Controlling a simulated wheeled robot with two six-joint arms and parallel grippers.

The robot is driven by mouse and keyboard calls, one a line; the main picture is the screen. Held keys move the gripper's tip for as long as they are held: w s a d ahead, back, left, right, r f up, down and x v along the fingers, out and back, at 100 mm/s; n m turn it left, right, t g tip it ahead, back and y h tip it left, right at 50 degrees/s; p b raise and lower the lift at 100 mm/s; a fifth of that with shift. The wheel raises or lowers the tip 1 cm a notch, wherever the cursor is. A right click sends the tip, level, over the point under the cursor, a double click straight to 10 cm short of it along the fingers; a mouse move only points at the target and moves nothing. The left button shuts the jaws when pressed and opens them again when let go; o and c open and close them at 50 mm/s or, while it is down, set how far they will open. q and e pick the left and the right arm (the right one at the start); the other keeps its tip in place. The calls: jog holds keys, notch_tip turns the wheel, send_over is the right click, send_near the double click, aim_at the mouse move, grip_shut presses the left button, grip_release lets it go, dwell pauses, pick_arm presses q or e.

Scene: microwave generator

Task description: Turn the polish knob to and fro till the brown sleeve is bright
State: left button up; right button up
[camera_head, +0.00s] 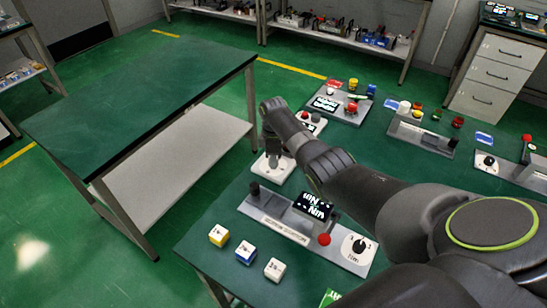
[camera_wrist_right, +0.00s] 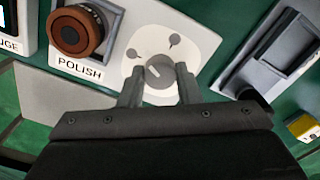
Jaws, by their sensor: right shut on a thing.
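In the right wrist view, the grey polish knob (camera_wrist_right: 160,86) sits on a white round-cornered dial plate (camera_wrist_right: 200,40) with two dark marks. My right gripper (camera_wrist_right: 158,69) has a finger on each side of the knob and is shut on it. The knob's pale pointer line tilts toward the upper left. The brown sleeve (camera_wrist_right: 70,36) is at the upper left beside the dial, above the POLISH label (camera_wrist_right: 80,70); it looks dull brown with a dark end. In the head view, my right gripper (camera_head: 272,155) reaches down to the small pale unit (camera_head: 262,172). My left gripper is not in view.
Yellow (camera_head: 218,235), blue (camera_head: 246,252) and white (camera_head: 274,269) blocks lie at the bench's front edge. A separate green table (camera_head: 130,95) is left.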

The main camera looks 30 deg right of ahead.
jog(key=shift+w+r, duration=0.1)
jog(key=shift+r, duration=0.05)
jog(key=o, duration=1)
jog(key=shift+c, duration=0.2)
notch_tip(320, 180, up, 17)
jog(key=shift+r+b, duration=0.15)
jog(key=shift+b, duration=0.2)
